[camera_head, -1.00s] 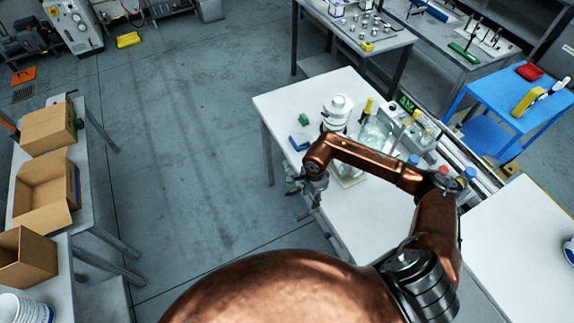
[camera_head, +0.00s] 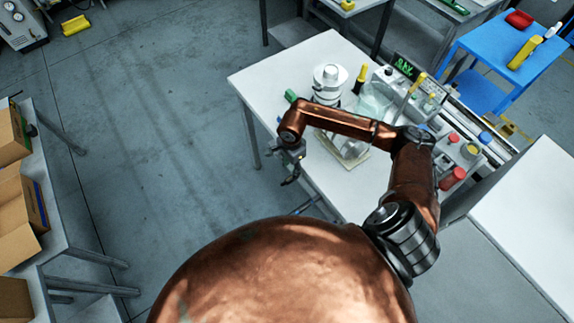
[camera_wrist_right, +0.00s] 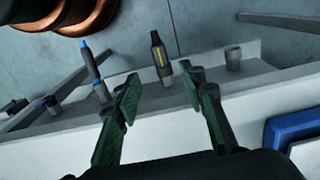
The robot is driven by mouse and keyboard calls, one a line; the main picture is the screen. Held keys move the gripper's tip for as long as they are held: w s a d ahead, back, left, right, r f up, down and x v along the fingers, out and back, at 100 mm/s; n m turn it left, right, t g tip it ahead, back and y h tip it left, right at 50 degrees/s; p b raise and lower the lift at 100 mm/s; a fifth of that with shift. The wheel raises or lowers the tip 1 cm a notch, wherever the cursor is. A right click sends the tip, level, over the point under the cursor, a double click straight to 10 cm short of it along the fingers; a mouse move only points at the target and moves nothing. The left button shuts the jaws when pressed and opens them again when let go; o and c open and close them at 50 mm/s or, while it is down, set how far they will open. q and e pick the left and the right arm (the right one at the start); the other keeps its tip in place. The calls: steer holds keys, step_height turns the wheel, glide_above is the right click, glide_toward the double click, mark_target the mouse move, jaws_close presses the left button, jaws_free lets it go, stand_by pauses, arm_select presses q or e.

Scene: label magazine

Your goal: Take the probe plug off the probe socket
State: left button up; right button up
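My right gripper (camera_wrist_right: 163,100) is open in the right wrist view, its two green-padded fingers apart and nothing between the pads. A black plug with a yellow stripe (camera_wrist_right: 158,52) stands upright on a grey ledge just beyond the fingertips, in line with the gap. A blue-topped pin (camera_wrist_right: 90,62) stands left of it, and a short grey post (camera_wrist_right: 233,58) stands right of it. I cannot tell for sure which is the probe plug; the socket is not clearly seen. In the head view my right gripper (camera_head: 291,172) hangs small and dark by the white table's edge. My left gripper is out of view.
The white table (camera_head: 262,75) holds a white round device (camera_head: 328,82), glassware and red- and blue-capped bottles. A blue-edged object (camera_wrist_right: 295,128) is right of my fingers in the wrist view. Cardboard boxes (camera_head: 20,205) are at the left; the floor between is clear.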

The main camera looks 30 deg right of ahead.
mark_target(290, 178)
steer(key=shift+w+f, duration=0.1)
steer(key=shift+f, duration=0.35)
steer(key=shift+f+p, duration=0.4)
steer(key=shift+f, duration=3.25)
steer(key=shift+c, duration=0.6)
jaws_close()
steer(key=shift+a, duration=0.1)
steer(key=shift+s+a, duration=0.2)
steer(key=shift+a, duration=2.1)
